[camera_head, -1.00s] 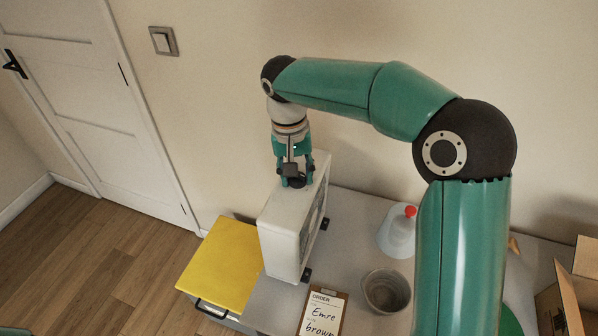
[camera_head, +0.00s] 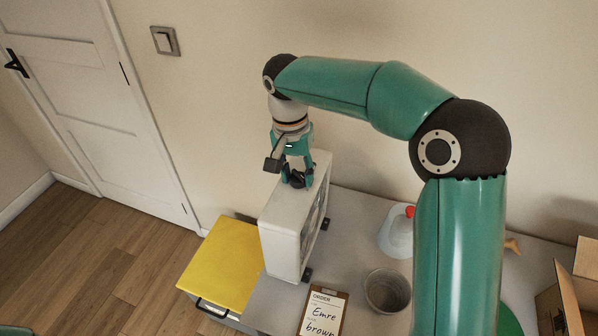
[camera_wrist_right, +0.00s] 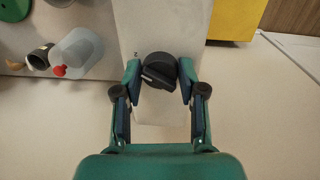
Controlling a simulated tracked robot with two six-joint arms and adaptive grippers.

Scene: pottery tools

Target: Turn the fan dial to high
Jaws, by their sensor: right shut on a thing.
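The fan (camera_head: 284,222) is a pale boxy unit standing upright on the grey table, with its grille facing right. Its black dial (camera_wrist_right: 159,70) sits on the fan's top face, and a small mark like a "2" shows beside it in the right wrist view. My right gripper (camera_head: 297,180) points down onto the top of the fan. In the right wrist view its two fingers (camera_wrist_right: 159,82) are on either side of the dial and shut on it. The dial's pointer ridge slants toward the lower right there. My left gripper is not in view.
A cardboard box (camera_head: 575,300) is at far right.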

